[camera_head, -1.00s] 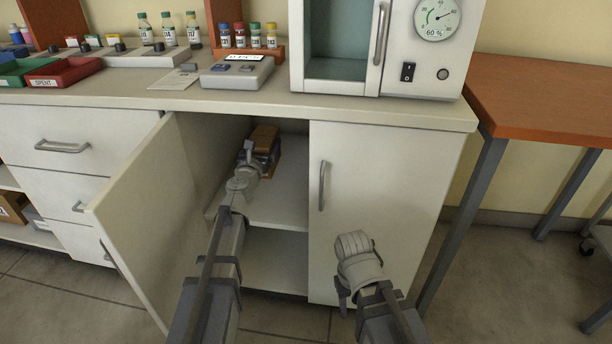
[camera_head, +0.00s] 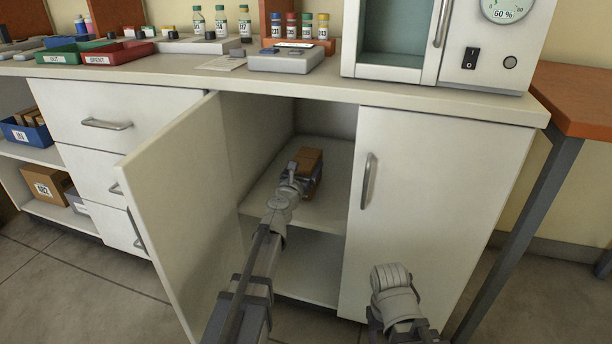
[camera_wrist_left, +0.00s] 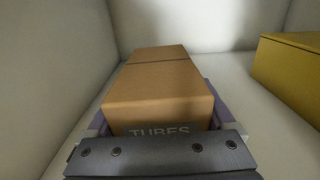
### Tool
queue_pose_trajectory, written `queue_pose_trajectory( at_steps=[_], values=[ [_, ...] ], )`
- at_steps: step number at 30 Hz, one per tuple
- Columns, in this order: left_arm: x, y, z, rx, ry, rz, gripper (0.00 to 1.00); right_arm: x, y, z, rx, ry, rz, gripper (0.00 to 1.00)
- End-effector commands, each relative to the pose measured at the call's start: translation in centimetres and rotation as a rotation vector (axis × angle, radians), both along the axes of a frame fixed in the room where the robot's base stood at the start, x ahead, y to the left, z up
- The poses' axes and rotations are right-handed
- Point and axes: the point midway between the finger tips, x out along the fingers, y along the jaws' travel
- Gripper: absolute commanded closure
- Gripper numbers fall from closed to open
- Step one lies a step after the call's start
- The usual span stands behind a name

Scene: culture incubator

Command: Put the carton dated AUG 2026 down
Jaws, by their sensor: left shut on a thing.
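A brown carton (camera_head: 309,160) is inside the open left cupboard, at its upper shelf (camera_head: 322,208). In the left wrist view the carton (camera_wrist_left: 158,88) shows the word TUBES on its near face; no date is readable. My left gripper (camera_head: 302,181) reaches into the cupboard and is shut on the carton, with purple-grey fingers along its sides. I cannot tell whether the carton's base touches the shelf. My right arm is in front of the closed right door; its gripper jaws (camera_head: 376,318) are not clear.
A yellow box (camera_wrist_left: 290,70) stands to the right of the carton, apart from it. The open cupboard door (camera_head: 180,215) is left of my left arm, and the closed right door (camera_head: 425,200) is to its right. The counter (camera_head: 300,88) overhangs above.

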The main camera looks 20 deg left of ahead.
Motion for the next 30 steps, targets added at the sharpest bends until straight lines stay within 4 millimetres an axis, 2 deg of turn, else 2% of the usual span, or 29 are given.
queue_pose_trajectory(
  at_steps=[1, 14, 15, 18, 30],
  values=[
    [0.0, 0.0, -1.05, 0.0, 0.0, 0.0, 0.83, 0.01, 0.0, -1.05, 0.0, 0.0, 0.0, 0.5],
    [0.0, 0.0, -1.33, 0.0, 0.0, 0.0, 0.83, 0.0, 0.0, -1.34, 0.0, 0.0, 0.0, 0.5],
    [0.0, 0.0, -1.19, 0.0, 0.0, 0.0, 0.09, 0.01, 0.01, -1.19, 0.0, 0.0, 0.0, 0.5],
    [0.0, 0.0, -1.16, 0.0, 0.0, 0.0, 0.0, 0.0, 0.01, -1.16, 0.0, 0.0, 0.0, 0.5],
    [-0.17, 0.01, -0.72, 0.0, 0.0, 0.0, 0.0, 0.0, 0.0, -0.72, 0.0, 0.0, 0.0, 0.5]
  ],
)
